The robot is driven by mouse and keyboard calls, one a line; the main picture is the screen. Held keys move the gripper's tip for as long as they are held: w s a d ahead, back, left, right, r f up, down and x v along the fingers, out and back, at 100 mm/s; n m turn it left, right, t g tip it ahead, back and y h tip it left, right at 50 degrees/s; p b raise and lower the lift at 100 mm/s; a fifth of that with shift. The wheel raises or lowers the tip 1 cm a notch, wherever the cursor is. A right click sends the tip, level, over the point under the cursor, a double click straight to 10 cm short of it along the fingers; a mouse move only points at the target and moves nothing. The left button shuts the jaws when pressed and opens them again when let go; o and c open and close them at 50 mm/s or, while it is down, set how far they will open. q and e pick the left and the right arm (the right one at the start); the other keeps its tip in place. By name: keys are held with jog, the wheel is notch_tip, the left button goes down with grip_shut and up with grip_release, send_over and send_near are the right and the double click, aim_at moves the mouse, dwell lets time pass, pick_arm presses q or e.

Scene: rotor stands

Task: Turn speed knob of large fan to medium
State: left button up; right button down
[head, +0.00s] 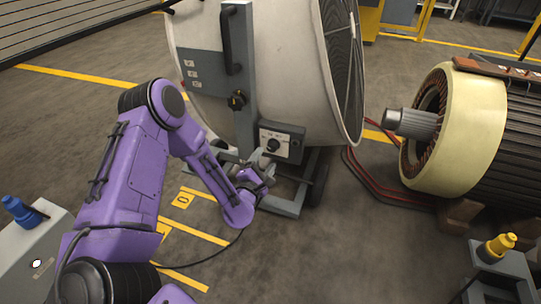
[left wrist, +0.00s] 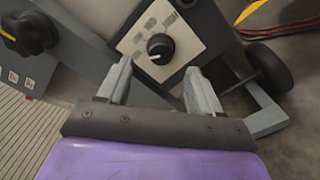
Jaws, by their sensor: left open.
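The large fan (head: 285,60) is a big white drum on a grey wheeled stand. Its control box (head: 281,143) sits low on the front with a black speed knob (head: 273,145). In the left wrist view the black knob (left wrist: 160,48) has a pale pointer mark toward the lower left and sits on a pale panel with grey labels (left wrist: 137,37). My left gripper (head: 257,168) is open just below the box. In the left wrist view the open left gripper (left wrist: 158,85) has its fingertips short of the knob, one toward each side. My right gripper is not in view.
Another black knob with a yellow mark (head: 237,100) is on the fan's upright, below a black handle (head: 231,40). A large motor (head: 450,125) rests at right, with red cables (head: 370,185) on the floor. A grey box with a blue part (head: 22,213) stands at left.

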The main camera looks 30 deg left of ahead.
aim_at(271, 150)
pick_arm(q)
jog(key=b+x, duration=0.1)
jog(key=x, duration=0.5)
jog(key=shift+w, duration=0.15)
jog(key=shift+f, duration=0.1)
jog(key=c, duration=1.1)
jog(key=shift+o, duration=0.2)
jog(key=shift+m, duration=0.3)
jog(key=m+p, duration=0.1)
jog(key=m, duration=0.1)
jog(key=shift+d+m, duration=0.1)
jog(key=shift+m, duration=0.2)
jog(key=m+p, duration=0.1)
jog(key=m, duration=0.3)
jog(key=shift+m, duration=0.3)
jog(key=m+p, duration=0.1)
jog(key=m, duration=0.2)
jog(key=shift+m, duration=0.3)
jog(key=shift+f+m+p, duration=0.1)
jog(key=shift+m+p, duration=0.55)
jog(key=shift+m, duration=1.55)
